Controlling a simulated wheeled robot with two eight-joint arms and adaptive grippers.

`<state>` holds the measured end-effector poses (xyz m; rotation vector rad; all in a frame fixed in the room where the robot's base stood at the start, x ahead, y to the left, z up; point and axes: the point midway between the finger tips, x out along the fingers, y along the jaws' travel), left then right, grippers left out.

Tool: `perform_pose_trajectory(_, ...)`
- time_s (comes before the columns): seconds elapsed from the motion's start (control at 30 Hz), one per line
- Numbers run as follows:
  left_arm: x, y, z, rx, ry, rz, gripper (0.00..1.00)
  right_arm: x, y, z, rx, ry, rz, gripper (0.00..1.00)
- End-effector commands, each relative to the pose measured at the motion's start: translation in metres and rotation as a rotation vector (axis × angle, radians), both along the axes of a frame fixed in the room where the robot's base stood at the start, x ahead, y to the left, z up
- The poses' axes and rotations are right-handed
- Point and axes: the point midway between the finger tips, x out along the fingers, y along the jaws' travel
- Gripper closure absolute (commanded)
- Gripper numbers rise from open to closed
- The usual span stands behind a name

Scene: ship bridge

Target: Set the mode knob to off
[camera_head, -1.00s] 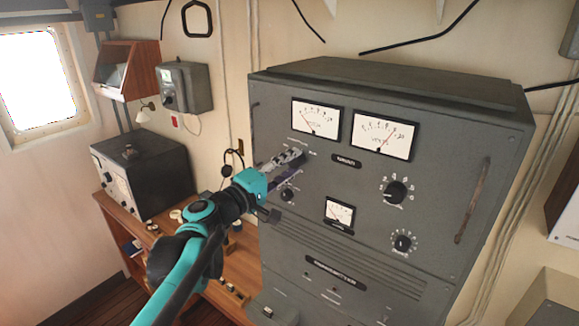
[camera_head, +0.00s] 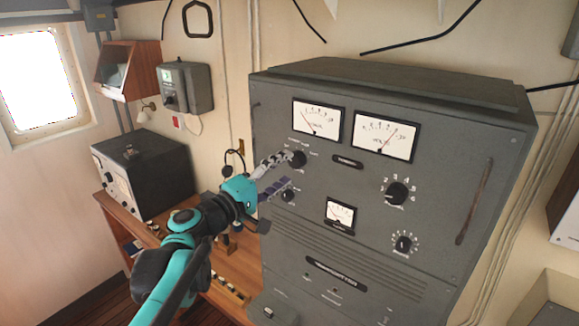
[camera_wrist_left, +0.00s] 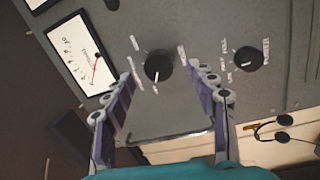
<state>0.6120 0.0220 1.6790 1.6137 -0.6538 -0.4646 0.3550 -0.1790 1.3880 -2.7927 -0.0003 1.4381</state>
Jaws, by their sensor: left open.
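The mode knob (camera_head: 298,158) is a round black knob on the grey front panel, below the left meter. Its label is too small to read. In the left wrist view this knob (camera_wrist_left: 158,66) lies ahead between my fingers, its white pointer mark towards the bottom of the picture, with small white labels around it. My left gripper (camera_head: 286,170) is open and empty. Its fingers stand in front of the panel, just left of and below the knob, and seem apart from it. My right gripper is not in view.
A knob marked POWER (camera_wrist_left: 249,58) sits beside the mode knob; in the head view this power knob (camera_head: 288,195) is below it. Two more knobs (camera_head: 397,193) (camera_head: 404,244) are at the right. A headset (camera_wrist_left: 272,127) hangs past the panel edge.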

Motion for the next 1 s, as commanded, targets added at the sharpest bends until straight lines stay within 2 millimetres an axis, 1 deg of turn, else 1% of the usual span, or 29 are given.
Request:
perform_pose_trajectory(0.03, -0.009, 0.009, -0.001, 0.001, 0.000, 0.004, 0.43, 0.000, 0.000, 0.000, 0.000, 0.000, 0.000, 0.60)
perform_pose_trajectory(0.2, -0.038, 0.034, -0.004, 0.000, 0.000, 0.004, 0.43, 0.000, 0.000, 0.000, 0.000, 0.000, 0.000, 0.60)
perform_pose_trajectory(0.4, -0.060, 0.053, -0.006, 0.000, 0.001, 0.002, 0.43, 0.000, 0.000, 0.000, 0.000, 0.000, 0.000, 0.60)
perform_pose_trajectory(0.57, -0.066, 0.057, -0.007, -0.001, 0.001, -0.001, 0.43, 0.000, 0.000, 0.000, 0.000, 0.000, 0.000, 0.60)
perform_pose_trajectory(0.87, -0.067, 0.057, -0.009, 0.003, 0.002, -0.001, 0.43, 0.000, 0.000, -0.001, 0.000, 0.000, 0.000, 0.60)
perform_pose_trajectory(0.93, -0.070, 0.054, -0.021, 0.023, 0.007, -0.005, 0.43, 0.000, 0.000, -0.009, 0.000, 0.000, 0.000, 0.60)
perform_pose_trajectory(0.97, -0.073, 0.053, -0.030, 0.038, 0.012, -0.009, 0.43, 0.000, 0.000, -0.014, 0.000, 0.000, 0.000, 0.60)
perform_pose_trajectory(1.0, -0.077, 0.050, -0.047, 0.069, 0.020, -0.014, 0.43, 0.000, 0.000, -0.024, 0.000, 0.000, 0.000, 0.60)
